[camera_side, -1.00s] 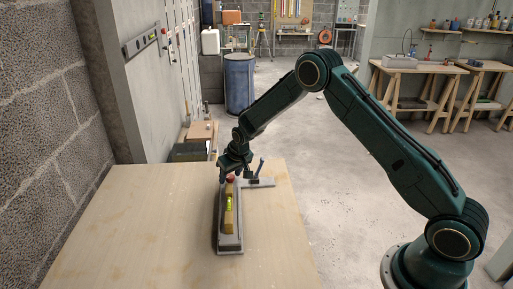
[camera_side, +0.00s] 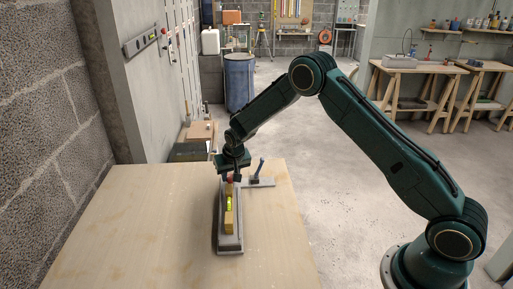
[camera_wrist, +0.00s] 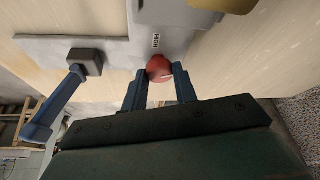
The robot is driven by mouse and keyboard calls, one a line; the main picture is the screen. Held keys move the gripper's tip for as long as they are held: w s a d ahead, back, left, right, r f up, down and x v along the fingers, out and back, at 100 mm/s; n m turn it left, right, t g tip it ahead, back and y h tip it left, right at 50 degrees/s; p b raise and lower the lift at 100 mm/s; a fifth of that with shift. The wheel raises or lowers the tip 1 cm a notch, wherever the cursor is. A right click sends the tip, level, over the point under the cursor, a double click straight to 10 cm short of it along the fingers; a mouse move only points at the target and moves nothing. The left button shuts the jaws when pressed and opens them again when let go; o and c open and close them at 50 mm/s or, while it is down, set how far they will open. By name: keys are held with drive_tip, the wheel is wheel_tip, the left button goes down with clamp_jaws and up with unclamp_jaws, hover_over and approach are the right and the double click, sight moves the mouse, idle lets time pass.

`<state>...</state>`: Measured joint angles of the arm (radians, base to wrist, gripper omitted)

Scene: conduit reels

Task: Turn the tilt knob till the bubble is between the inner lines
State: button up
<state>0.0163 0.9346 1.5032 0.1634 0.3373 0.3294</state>
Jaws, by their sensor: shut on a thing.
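The tilt knob (camera_wrist: 159,68) is red and round, and it sits between the two fingers of my gripper (camera_wrist: 160,82) in the wrist view. My gripper (camera_side: 231,178) is shut on the knob at the far end of the grey base (camera_side: 230,243). A yellow spirit level (camera_side: 229,218) lies along the base, with a bright green vial (camera_side: 229,203). The bubble and its lines are too small to tell in the side view. The wrist view shows only a yellow corner of the level (camera_wrist: 225,5).
A lever with a dark blue handle (camera_side: 261,166) stands on a grey side plate (camera_side: 264,183) right of the knob. It shows at the left in the wrist view (camera_wrist: 52,106). The wooden table (camera_side: 130,235) is clear left of the base.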

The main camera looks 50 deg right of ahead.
idle(0.3)
drive_tip(key=o, duration=1)
drive_tip(key=shift+c, duration=0.2)
drive_tip(key=shift+r, duration=0.1)
drive_tip(key=v, duration=1.3)
drive_tip(key=shift+a+r, duration=0.25)
drive_tip(key=shift+s+r, duration=0.1)
drive_tip(key=shift+s, duration=0.1)
